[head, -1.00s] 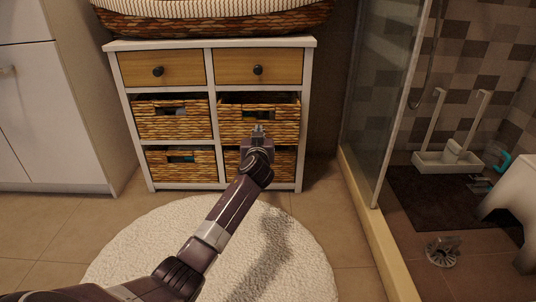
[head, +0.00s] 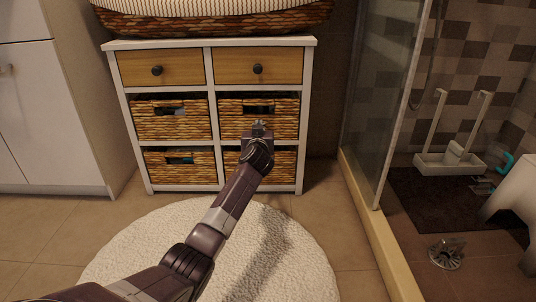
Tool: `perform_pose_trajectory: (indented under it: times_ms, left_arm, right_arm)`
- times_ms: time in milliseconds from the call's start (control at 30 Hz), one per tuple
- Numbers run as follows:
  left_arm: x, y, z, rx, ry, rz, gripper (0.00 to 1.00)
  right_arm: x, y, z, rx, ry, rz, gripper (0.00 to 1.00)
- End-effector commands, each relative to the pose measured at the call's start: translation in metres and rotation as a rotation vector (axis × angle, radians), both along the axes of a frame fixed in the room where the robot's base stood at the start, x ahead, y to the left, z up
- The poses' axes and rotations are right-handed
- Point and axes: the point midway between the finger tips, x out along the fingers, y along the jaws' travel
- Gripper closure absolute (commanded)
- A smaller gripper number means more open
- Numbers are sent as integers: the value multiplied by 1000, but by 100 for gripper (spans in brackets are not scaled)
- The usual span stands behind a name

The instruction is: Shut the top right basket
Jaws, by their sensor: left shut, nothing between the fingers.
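The top right wicker basket (head: 283,120) is in the upper right opening of the white cabinet (head: 211,120), below a wooden drawer. Its front looks about level with the cabinet frame, like the top left basket beside it. My left gripper (head: 259,126) is shut and empty, with its tips in front of this basket's face, just below its dark handle hole. I cannot tell whether the tips touch the wicker. My left wrist hides part of the lower right basket (head: 286,166). My right gripper is not in view.
The top left basket (head: 160,122) and lower left basket (head: 170,170) sit in their openings. Two wooden drawers (head: 257,69) above are closed. A round white rug (head: 150,245) lies in front. A glass shower screen (head: 385,100) stands to the right.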

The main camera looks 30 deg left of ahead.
Motion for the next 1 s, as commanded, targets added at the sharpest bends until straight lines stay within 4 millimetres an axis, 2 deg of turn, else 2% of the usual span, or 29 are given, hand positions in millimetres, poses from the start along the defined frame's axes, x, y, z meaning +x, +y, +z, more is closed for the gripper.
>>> perform_pose_trajectory:
  times_ms: [300, 700, 1000]
  left_arm:
    - [-26, -17, 3, -1, 2, -2, 100]
    - [-64, -40, 1, -1, 2, -1, 100]
    - [-69, -42, -1, -1, 1, 0, 100]
  right_arm:
    - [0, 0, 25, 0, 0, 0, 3]
    - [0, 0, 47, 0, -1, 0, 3]
    - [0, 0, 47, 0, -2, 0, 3]
